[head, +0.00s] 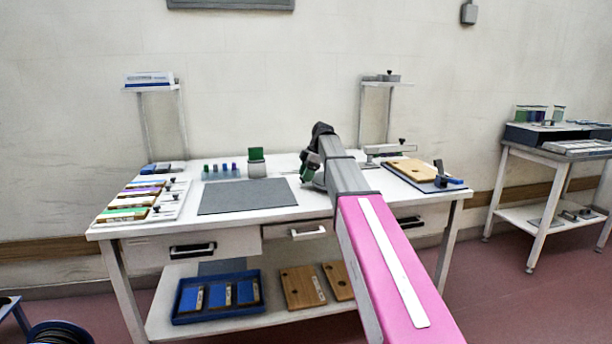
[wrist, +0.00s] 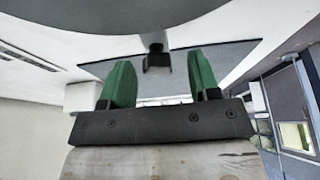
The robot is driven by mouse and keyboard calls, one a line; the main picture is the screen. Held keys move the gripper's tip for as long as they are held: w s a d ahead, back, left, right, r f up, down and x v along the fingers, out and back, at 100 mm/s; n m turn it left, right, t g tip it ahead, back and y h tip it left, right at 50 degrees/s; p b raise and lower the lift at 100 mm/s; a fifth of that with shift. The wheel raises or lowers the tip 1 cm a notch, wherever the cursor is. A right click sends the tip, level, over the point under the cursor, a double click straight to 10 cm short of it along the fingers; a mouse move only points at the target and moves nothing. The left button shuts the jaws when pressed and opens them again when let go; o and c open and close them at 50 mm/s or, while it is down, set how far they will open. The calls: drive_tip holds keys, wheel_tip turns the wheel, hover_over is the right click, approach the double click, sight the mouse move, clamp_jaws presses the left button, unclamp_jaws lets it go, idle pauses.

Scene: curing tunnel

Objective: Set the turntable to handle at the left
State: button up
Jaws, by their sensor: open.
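My gripper (head: 309,172) is over the back middle of the white workbench (head: 230,229), partly hidden by my arm. In the wrist view its two green fingers (wrist: 160,70) are apart. A large grey rounded shape (wrist: 110,22) fills the top of the wrist view, very close. A short stem with a dark end piece (wrist: 157,58) comes down from it and shows between the fingers; I cannot tell whether they touch it. This may be the turntable and its handle, but I cannot be sure. In the head view I cannot make out the turntable; my arm may hide it.
A grey mat (head: 248,197) lies clear at the bench's middle left. A rack of coloured strips (head: 140,203) is at the left. A wooden board (head: 410,169) and blue-handled tool (head: 449,181) lie at the right. A grey clamp-like fixture (head: 385,149) stands just right of my arm.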

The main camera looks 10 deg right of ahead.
drive_tip(key=v, duration=1)
drive_tip(key=shift+d+r, duration=0.2)
drive_tip(key=shift+r, duration=0.1)
